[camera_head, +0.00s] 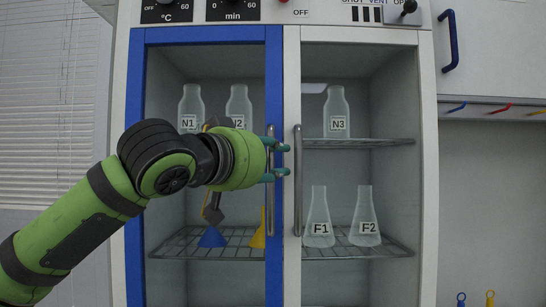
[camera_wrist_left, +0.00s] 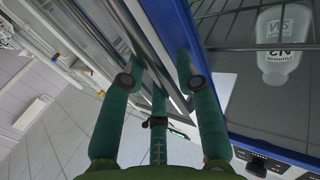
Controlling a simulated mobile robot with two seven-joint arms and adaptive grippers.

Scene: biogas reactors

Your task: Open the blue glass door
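The blue glass door (camera_head: 275,85) is the left door of the cabinet, with a blue frame around glass, and it looks shut. Its vertical metal handle (camera_head: 270,220) runs along the right side of the frame, partly hidden by my left gripper. My left gripper (camera_head: 277,161) is at the upper part of this handle, its green fingers spread above and below each other. In the left wrist view, the gripper (camera_wrist_left: 160,82) is open, and a metal bar runs between its fingers. Whether the fingers touch it I cannot tell. My right gripper is not in view.
The white-framed right door (camera_head: 292,70) has its own handle (camera_head: 298,180) close beside the blue door's. Bottles (camera_head: 337,112) and flasks (camera_head: 319,218) stand on wire shelves inside. A control panel (camera_head: 330,12) is above. A cupboard with a blue handle (camera_head: 450,42) is at right.

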